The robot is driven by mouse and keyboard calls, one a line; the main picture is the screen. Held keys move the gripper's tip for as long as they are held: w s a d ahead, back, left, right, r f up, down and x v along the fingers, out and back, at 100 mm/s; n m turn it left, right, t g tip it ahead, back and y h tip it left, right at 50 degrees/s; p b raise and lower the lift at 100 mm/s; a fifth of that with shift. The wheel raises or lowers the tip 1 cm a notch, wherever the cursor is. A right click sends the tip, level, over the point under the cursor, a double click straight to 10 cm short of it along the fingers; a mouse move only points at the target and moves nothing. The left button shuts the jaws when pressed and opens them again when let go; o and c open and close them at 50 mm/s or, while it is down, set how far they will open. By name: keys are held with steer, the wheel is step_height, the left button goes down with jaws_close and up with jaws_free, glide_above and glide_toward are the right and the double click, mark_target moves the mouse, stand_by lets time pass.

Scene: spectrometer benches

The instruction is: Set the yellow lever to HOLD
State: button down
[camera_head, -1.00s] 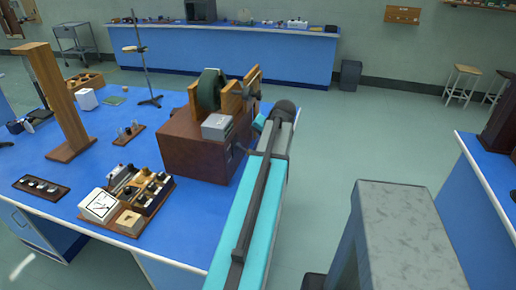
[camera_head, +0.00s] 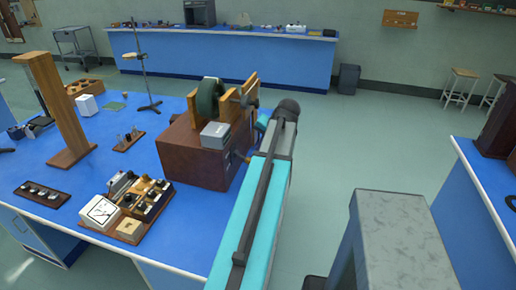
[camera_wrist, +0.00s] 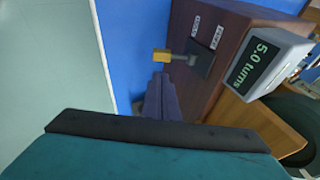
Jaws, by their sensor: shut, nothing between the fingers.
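The yellow lever (camera_wrist: 162,55) shows in the wrist view, its yellow tip sticking out from a dark plate (camera_wrist: 201,60) on the side of a brown wooden box (camera_wrist: 232,20). Two small white labels (camera_wrist: 205,30) sit beside the plate; their words are too small to read surely. My gripper (camera_wrist: 161,80) is shut and empty, its fingertips just below the yellow tip in the picture; I cannot tell whether they touch. In the head view the brown box (camera_head: 185,155) stands at the bench's right edge, and my arm hides the gripper.
A grey display reading "5.0 turns" (camera_wrist: 262,62) sits on the box, beside a green wheel (camera_head: 208,97) in a wooden frame. A meter board (camera_head: 128,208) and wooden post (camera_head: 58,110) stand on the blue bench (camera_head: 80,180). Open floor lies right of it.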

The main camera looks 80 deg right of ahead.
steer(key=s+f+b+v, duration=0.1)
steer(key=b+v, duration=0.1)
steer(key=v, duration=0.7)
steer(key=shift+s+a+r, duration=0.2)
steer(key=shift+s, duration=0.25)
